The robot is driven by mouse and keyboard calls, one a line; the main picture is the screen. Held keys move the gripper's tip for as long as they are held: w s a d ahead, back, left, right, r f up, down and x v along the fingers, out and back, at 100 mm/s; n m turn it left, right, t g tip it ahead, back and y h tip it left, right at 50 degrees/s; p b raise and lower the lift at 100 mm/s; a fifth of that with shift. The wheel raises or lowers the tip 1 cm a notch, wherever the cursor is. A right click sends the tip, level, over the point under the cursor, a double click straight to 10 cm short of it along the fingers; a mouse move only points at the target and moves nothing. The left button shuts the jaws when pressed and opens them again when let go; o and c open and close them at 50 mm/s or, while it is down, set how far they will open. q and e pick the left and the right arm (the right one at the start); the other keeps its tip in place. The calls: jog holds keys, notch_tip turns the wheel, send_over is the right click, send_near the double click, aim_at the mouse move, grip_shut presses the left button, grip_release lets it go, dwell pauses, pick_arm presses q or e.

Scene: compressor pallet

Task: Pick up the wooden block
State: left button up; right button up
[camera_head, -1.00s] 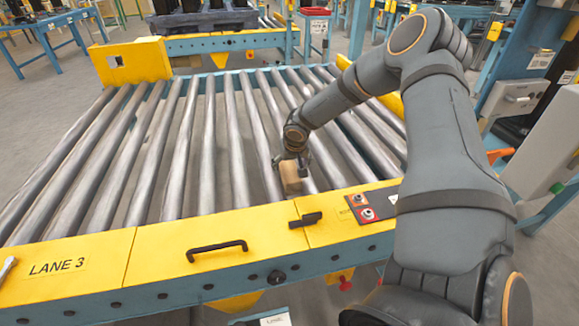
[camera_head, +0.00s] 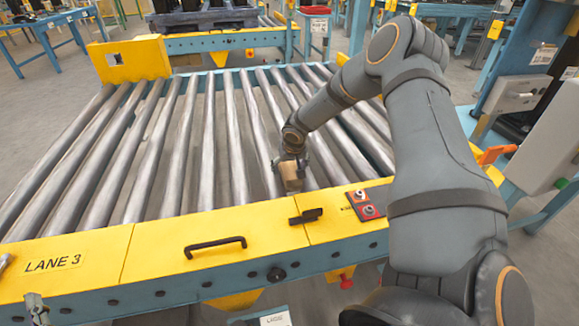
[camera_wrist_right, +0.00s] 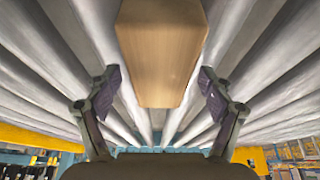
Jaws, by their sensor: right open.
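The wooden block (camera_head: 291,178) is a light-brown box on the conveyor rollers, near the yellow front edge. In the right wrist view the block (camera_wrist_right: 160,55) fills the top middle, cut off by the frame's upper edge. My right gripper (camera_head: 290,162) is at the block, and its own links partly cover it. In the wrist view its fingers (camera_wrist_right: 160,90) are spread, one on each side of the block's near end, with visible gaps. A small grey tip (camera_head: 37,308) at the lower left appears to be part of my left gripper; its jaws cannot be made out.
The roller conveyor (camera_head: 208,150) is otherwise clear. Its yellow front rail (camera_head: 150,255) carries a black handle (camera_head: 215,246), a black latch (camera_head: 306,216) and a red button panel (camera_head: 366,204). A grey cabinet (camera_head: 545,140) stands at the right.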

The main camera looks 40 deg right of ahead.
jog(key=shift+f+b, duration=0.3)
jog(key=shift+b, duration=0.25)
dwell(0.4)
jog(key=c, duration=1.4)
